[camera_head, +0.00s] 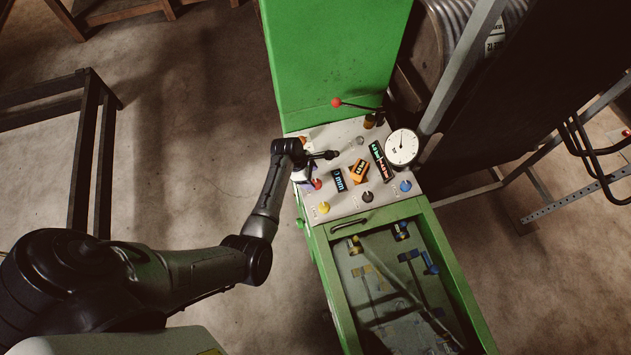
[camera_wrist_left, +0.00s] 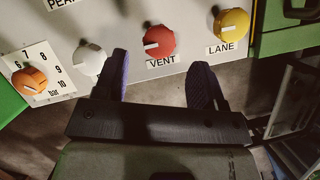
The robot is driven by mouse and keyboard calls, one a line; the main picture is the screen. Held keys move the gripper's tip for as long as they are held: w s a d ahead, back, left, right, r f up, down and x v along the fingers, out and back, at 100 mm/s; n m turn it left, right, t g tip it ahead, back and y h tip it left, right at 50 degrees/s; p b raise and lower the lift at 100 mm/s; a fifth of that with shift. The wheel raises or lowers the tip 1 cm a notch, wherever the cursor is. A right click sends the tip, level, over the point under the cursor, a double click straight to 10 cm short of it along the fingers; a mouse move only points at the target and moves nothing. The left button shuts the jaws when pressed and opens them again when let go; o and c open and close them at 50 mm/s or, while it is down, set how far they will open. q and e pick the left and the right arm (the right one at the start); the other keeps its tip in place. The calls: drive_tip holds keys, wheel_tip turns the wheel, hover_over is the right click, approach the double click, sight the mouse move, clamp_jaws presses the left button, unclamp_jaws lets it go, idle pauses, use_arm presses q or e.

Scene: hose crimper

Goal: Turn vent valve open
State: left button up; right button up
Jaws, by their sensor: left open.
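The vent valve is a red round knob with a white pointer mark, above a label reading VENT. It shows in the left wrist view (camera_wrist_left: 159,42), upper middle, with its mark toward the left of the picture. In the head view the red knob (camera_head: 317,184) is on the left part of the light control panel. My left gripper (camera_wrist_left: 161,82) is open and empty, its two dark fingers apart with purple pads. The knob lies ahead of the gap between the fingers, and no contact shows. In the head view my left gripper (camera_head: 309,172) is over the panel's left edge, partly hidden by the wrist.
A yellow LANE knob (camera_wrist_left: 231,27) is right of the red one; a white knob (camera_wrist_left: 89,59) and an orange knob on a bar scale (camera_wrist_left: 30,80) are left. A red-balled lever (camera_head: 337,103) and gauge (camera_head: 402,147) stand at the panel's back. Open floor lies left of the green cabinet.

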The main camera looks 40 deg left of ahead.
sight(316, 183)
use_arm(q)
drive_tip(key=shift+x, duration=2.35)
drive_tip(key=shift+c, duration=0.2)
drive_tip(key=c, duration=0.9)
drive_tip(key=shift+o, duration=0.2)
